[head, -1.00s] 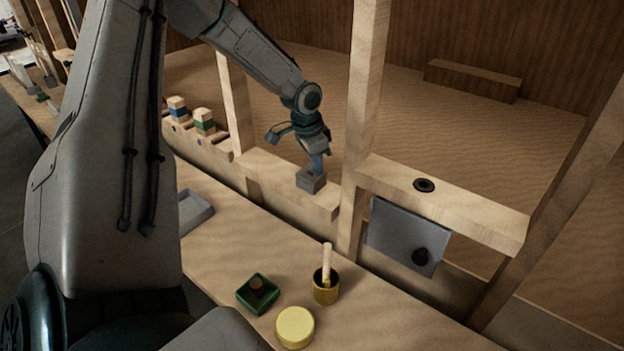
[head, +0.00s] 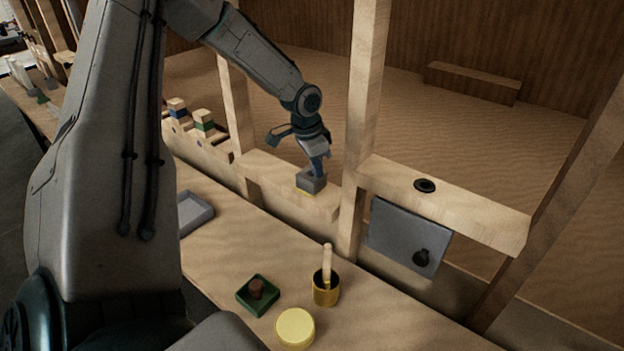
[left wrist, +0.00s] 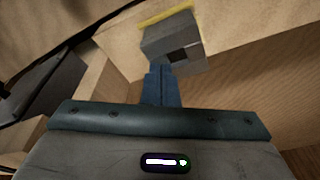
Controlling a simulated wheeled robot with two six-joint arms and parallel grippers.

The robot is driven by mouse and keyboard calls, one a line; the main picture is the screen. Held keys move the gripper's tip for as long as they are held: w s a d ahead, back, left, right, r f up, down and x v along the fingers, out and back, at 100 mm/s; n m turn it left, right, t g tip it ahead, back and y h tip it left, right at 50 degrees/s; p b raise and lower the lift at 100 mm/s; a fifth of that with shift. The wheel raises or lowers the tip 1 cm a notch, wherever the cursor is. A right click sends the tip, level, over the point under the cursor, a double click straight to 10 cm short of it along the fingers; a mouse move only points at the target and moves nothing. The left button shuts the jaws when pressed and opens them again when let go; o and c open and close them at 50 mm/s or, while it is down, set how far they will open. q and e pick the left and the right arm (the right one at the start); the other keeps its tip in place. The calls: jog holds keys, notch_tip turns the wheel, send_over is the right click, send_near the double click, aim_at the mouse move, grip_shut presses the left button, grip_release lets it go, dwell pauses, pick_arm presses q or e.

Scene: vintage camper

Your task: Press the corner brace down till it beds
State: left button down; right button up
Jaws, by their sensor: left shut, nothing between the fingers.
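The corner brace looks like a small grey block (head: 311,183) on the wooden rail (head: 268,170), left of a post. A thin yellow strip (head: 304,193) shows along its lower edge. In the left wrist view the brace (left wrist: 165,47) has a dark square recess, and the yellow strip (left wrist: 165,18) runs along its far edge. My left gripper (head: 319,170) is shut and empty, its fingertips pointing down at the top of the brace. In the left wrist view the fingertips (left wrist: 158,72) overlap the brace's near edge; firm contact is hard to tell. My right gripper is out of view.
Wooden posts (head: 363,100) rise close to the right of the brace. A grey plate (head: 400,232) hangs under the right rail. The bench holds a yellow cup (head: 326,291) with a handle in it, a yellow round lid (head: 295,328), a green tray (head: 248,299) and a grey tray (head: 194,211).

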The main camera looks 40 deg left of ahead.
pick_arm(q)
jog(key=shift+r+p, duration=0.45)
jog(key=shift+r, duration=0.25)
jog(key=shift+w+d+p+v, duration=0.15)
jog(key=shift+p+v, duration=0.3)
jog(key=shift+v, duration=0.45)
jog(key=shift+w+p+v, duration=0.2)
jog(key=shift+p+v, duration=0.3)
jog(key=shift+v, duration=0.4)
jog(key=shift+w+d+p+v, duration=0.15)
jog(key=shift+p+v, duration=0.3)
jog(key=shift+v, duration=0.45)
jog(key=shift+a, duration=0.1)
